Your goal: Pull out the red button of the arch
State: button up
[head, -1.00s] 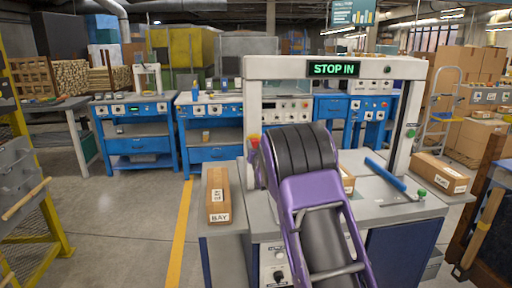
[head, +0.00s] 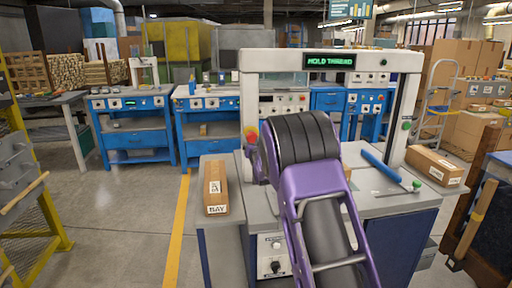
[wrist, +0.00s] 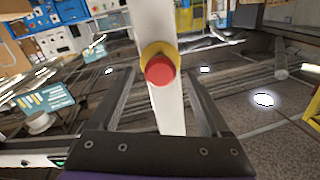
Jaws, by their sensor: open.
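The white arch (head: 249,90) stands over the grey worktable, with a dark display (head: 330,62) on its crossbar that appears to read "HOLD THREAD". The red button (head: 251,134) sits on a yellow collar on the arch's left post. In the wrist view the red button (wrist: 160,70) is near the middle, its round face toward me, with the white post behind it. My gripper (wrist: 161,73) is open, one finger to each side of the button. I see gaps between the fingers and the button. In the head view my purple and black wrist hides most of my gripper.
A brown carton (head: 217,188) lies on the left side stand, and another carton (head: 435,165) lies at the right. A green button (head: 406,126) is on the right post. Blue workbenches (head: 130,125) stand behind.

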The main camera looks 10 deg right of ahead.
jog(key=s, duration=1.7)
jog(key=shift+s, duration=0.15)
